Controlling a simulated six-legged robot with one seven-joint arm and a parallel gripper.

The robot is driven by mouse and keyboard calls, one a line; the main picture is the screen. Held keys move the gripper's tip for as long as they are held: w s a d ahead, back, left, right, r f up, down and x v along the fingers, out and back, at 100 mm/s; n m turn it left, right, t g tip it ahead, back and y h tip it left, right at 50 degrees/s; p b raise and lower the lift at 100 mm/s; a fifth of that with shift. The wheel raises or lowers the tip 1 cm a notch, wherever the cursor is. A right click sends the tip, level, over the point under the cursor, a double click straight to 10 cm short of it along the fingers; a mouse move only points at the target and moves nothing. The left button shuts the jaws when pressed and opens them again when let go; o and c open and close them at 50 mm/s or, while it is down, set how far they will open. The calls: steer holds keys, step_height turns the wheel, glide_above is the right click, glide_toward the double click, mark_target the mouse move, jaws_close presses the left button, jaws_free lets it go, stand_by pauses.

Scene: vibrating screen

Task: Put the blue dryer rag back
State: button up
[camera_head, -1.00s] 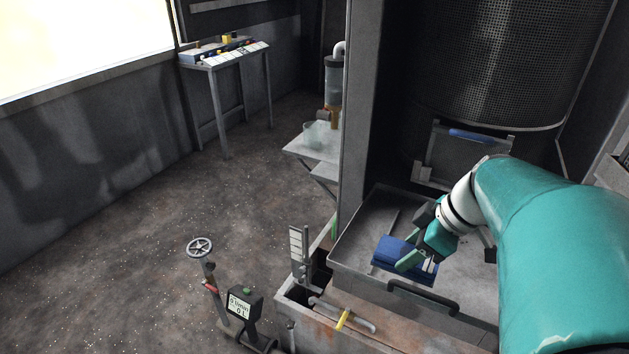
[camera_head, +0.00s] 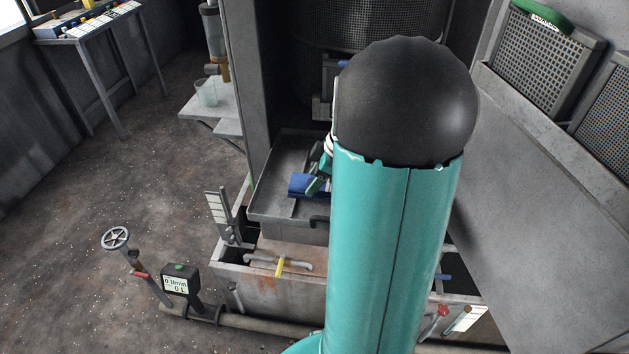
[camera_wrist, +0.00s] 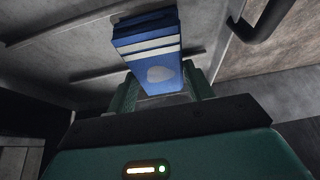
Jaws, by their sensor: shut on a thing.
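The blue dryer rag (camera_head: 301,185) looks like a folded blue block over the metal tray (camera_head: 268,199). In the wrist view the rag (camera_wrist: 150,50) shows white bands and a pale drop-shaped mark. My gripper (camera_wrist: 163,88) is shut on it, with one green finger on each side of its near end. In the head view my gripper (camera_head: 317,180) is partly hidden behind my own arm. I cannot tell whether the rag touches the tray floor.
A dark handle (camera_wrist: 262,22) lies close to the right of the rag. Framed mesh screens (camera_head: 540,60), one with a green top (camera_head: 543,15), stand at the upper right. A valve wheel (camera_head: 115,238) and flow meter (camera_head: 176,284) stand front left. The left floor is open.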

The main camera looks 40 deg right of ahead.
steer(key=shift+f, duration=0.65)
steer(key=shift+f, duration=0.1)
steer(key=shift+f, duration=0.15)
steer(key=o, duration=1.1)
steer(key=v, duration=1.3)
steer(key=a+r+m+h, duration=0.2)
steer(key=a+r+m, duration=0.15)
steer(key=a, duration=1.45)
steer(key=s+a+m, duration=0.1)
steer(key=s+a, duration=0.1)
steer(key=a, duration=0.2)
steer(key=s+a+m+t+h, duration=0.1)
steer(key=s+a, duration=0.1)
steer(key=a, duration=0.2)
steer(key=s+a+m, duration=0.1)
steer(key=a+m, duration=0.1)
steer(key=a, duration=0.3)
steer(key=shift+s+r, duration=0.1)
steer(key=shift+s, duration=0.3)
